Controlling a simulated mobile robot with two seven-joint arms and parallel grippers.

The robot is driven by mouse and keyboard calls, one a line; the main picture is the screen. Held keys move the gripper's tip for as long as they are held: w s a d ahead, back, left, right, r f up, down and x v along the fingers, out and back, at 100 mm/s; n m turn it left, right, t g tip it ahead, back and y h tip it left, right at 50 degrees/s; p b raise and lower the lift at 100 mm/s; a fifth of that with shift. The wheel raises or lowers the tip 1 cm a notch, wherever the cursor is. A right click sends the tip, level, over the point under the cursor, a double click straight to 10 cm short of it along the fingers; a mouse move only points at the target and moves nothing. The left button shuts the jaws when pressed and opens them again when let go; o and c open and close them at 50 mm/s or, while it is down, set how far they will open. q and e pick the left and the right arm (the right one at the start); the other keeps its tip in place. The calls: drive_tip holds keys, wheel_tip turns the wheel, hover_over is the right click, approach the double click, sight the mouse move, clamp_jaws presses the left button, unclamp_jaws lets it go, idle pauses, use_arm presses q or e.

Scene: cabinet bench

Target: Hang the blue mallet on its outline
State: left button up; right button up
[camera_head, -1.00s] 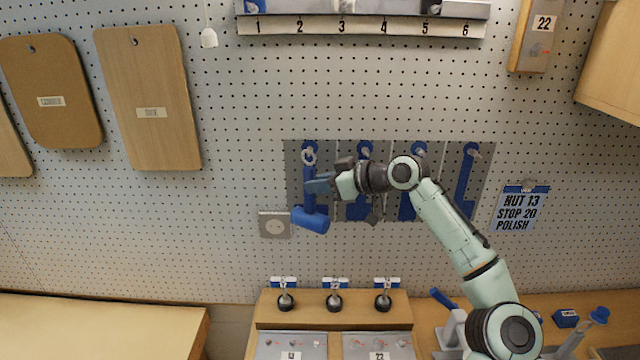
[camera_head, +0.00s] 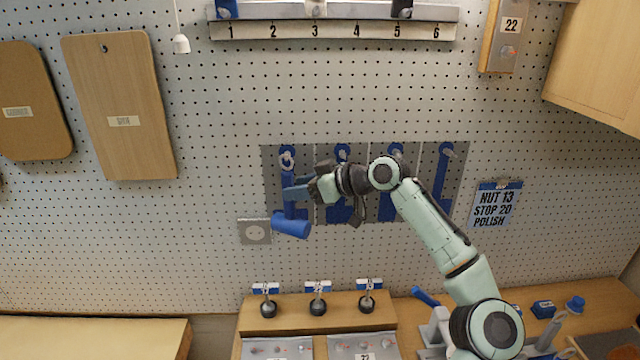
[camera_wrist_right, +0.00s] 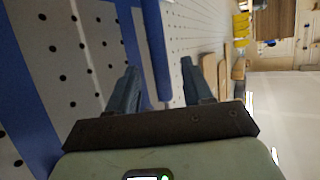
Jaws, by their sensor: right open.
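The blue mallet (camera_head: 291,224) is head down at the leftmost place of the grey tool panel (camera_head: 318,212), in front of a blue outline. Its top end is at a light ring or peg (camera_head: 287,158); whether the peg bears it cannot be told. My right gripper (camera_head: 290,191) is at the handle, above the head. In the right wrist view, the handle (camera_wrist_right: 155,45) runs between the spread fingers of the open right gripper (camera_wrist_right: 157,85), with gaps showing. The blue outline (camera_wrist_right: 35,105) lies on the panel to the left. My left gripper is out of view.
More blue outlines with pegs (camera_head: 443,170) lie to the right on the panel, partly behind my right arm. A square plate (camera_head: 254,232) is at the lower left. A bench with several black knobs (camera_head: 317,307) stands below. Cutting boards (camera_head: 120,110) hang at the left.

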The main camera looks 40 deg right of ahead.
drive_tip(key=v, duration=1.2)
drive_tip(key=shift+s+r+b, duration=0.15)
drive_tip(key=shift+s+b, duration=0.2)
